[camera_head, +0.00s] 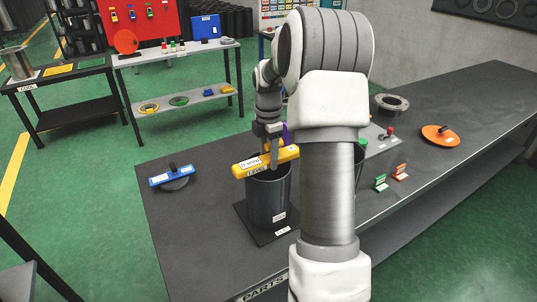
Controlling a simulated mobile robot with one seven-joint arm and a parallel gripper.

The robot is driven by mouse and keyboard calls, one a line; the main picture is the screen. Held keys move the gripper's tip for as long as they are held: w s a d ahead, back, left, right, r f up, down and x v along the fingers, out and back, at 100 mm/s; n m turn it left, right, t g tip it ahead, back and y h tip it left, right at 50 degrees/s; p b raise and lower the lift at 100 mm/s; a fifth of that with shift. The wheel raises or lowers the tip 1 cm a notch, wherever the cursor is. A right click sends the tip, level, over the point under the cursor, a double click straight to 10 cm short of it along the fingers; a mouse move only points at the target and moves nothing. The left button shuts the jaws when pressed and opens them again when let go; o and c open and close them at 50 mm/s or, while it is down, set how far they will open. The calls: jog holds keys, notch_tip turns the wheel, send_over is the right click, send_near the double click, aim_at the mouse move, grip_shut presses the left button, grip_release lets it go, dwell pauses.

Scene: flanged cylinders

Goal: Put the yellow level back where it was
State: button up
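The yellow level (252,168) lies across the top of a dark flanged cylinder (268,200) on the near left part of the dark bench. It has a white label on its upper face and lettering on its side. I cannot tell whether it rests on the rim or is held just above it. My gripper (273,156) points down over the level, with one finger in front of its side; the other finger is hidden behind it. It looks shut on the level. My arm hides part of the bench behind.
A blue level (172,177) lies on a disc to the left. Green (380,183) and orange (400,172) clips, an orange disc (440,134) and a metal flange (391,104) are on the right. A side table (180,54) stands back left. The bench's left front is clear.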

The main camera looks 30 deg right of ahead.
jog(key=shift+o, duration=1.4)
jog(key=shift+f+b, duration=0.1)
jog(key=shift+b, duration=0.2)
notch_tip(320, 180, up, 18)
jog(key=d, duration=0.1)
jog(key=shift+f, duration=0.2)
jog(key=shift+d, duration=0.1)
